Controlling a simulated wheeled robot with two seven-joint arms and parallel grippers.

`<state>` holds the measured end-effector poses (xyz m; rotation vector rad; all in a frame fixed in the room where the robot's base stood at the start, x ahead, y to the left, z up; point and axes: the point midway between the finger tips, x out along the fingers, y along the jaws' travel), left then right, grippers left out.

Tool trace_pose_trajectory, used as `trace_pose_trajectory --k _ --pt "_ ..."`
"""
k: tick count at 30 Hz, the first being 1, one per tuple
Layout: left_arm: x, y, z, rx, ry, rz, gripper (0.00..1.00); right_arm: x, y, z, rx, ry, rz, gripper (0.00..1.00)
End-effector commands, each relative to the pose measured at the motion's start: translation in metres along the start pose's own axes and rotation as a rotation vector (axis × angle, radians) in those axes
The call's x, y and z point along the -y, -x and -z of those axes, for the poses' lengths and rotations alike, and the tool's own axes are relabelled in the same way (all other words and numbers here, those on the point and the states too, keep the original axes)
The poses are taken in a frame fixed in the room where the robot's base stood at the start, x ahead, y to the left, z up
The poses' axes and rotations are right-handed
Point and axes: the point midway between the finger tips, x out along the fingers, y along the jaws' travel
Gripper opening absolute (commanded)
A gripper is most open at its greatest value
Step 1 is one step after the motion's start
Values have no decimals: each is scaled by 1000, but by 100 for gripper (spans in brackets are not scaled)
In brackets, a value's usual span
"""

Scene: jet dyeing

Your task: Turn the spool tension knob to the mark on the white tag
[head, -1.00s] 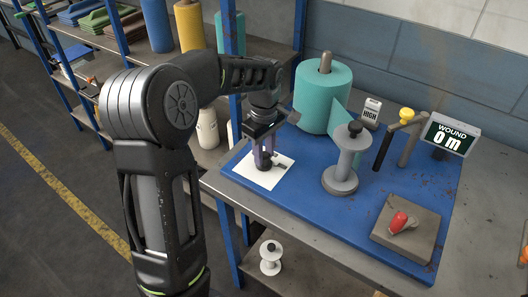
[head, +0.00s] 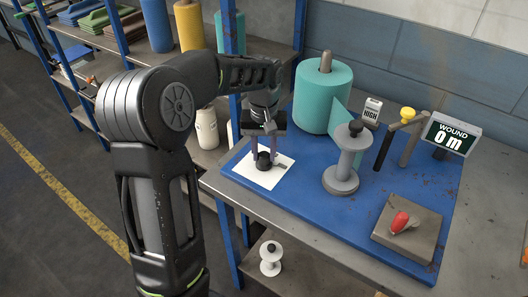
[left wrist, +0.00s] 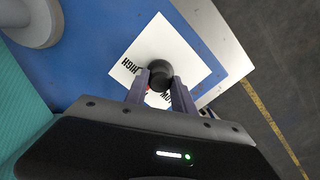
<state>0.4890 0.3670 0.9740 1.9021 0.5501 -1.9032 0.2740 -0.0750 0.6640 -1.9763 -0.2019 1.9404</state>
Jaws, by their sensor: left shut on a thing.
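The black tension knob (head: 263,161) stands on a white square plate (head: 252,177) at the left of the blue board. My left gripper (head: 266,154) points down and is shut on the knob, one finger on each side. The small white tag (head: 372,108), reading HIGH, stands behind the board's middle. My right gripper is not in view.
A teal fabric roll (head: 322,97) stands behind the plate. A grey spool (head: 344,165) stands to its right. A white spool (head: 271,258) sits below the table.

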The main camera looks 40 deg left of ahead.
Motion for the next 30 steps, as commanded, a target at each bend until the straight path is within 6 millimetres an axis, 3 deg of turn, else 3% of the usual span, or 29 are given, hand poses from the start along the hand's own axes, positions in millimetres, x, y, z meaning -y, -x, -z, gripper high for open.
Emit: trace_pose_trajectory --k 30 --pt "0 1 1 -5 -939 1 0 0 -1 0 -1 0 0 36"
